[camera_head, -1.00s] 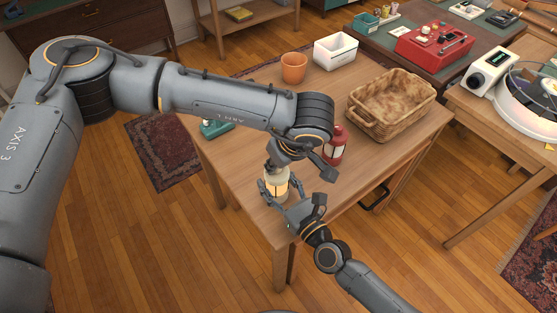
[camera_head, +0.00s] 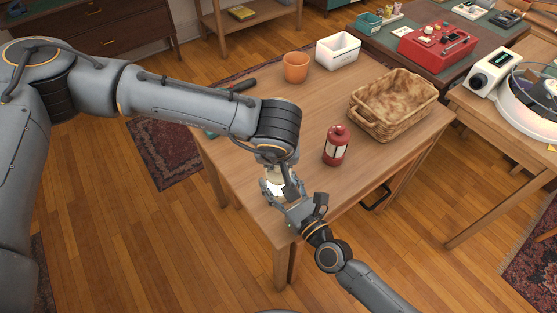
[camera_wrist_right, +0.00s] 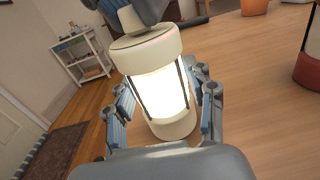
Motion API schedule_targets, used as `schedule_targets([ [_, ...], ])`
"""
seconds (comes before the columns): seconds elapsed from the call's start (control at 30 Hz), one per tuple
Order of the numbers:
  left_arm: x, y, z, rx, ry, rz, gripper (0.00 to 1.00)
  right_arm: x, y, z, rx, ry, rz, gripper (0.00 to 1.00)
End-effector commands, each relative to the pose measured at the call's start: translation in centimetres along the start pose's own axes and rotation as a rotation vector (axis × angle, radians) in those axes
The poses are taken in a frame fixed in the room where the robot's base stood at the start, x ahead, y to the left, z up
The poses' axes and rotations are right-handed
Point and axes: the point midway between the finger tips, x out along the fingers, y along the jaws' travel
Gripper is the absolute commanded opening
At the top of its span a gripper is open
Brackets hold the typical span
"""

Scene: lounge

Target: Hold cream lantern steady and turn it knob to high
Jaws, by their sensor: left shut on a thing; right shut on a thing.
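The cream lantern (camera_head: 275,188) stands at the near corner of the wooden table, mostly hidden by my grippers in the head view. In the right wrist view the lantern (camera_wrist_right: 160,92) tilts in the picture and its panel glows bright white. My right gripper (camera_head: 284,201) is shut around the lantern's body, with a finger on each side in the wrist view. My left gripper (camera_head: 282,176) comes down from above and is shut on the lantern's tapered cream knob (camera_wrist_right: 131,20). The knob's setting cannot be read.
A red lantern (camera_head: 337,147) stands close by to the right. A wicker basket (camera_head: 355,121), a white bin (camera_head: 338,51) and an orange pot (camera_head: 296,67) sit farther back. A dark-handled tool (camera_head: 242,86) lies partly behind my left arm. The table's middle is clear.

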Motion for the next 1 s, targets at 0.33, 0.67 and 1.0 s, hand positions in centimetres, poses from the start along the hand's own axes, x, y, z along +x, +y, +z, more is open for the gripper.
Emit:
schedule_targets([
  [0.33,0.0,0.0,0.0,0.011,0.001,0.003,0.0,0.0,0.0,-0.1,0.0,0.002,0.0,0.1],
  [0.67,0.0,0.0,0.0,0.01,0.0,0.003,0.45,0.0,0.0,-0.1,0.0,0.002,0.0,0.1],
  [1.0,-1.1,0.0,0.0,0.01,0.0,0.005,0.45,0.0,0.0,-0.1,0.0,0.002,0.0,0.1],
])
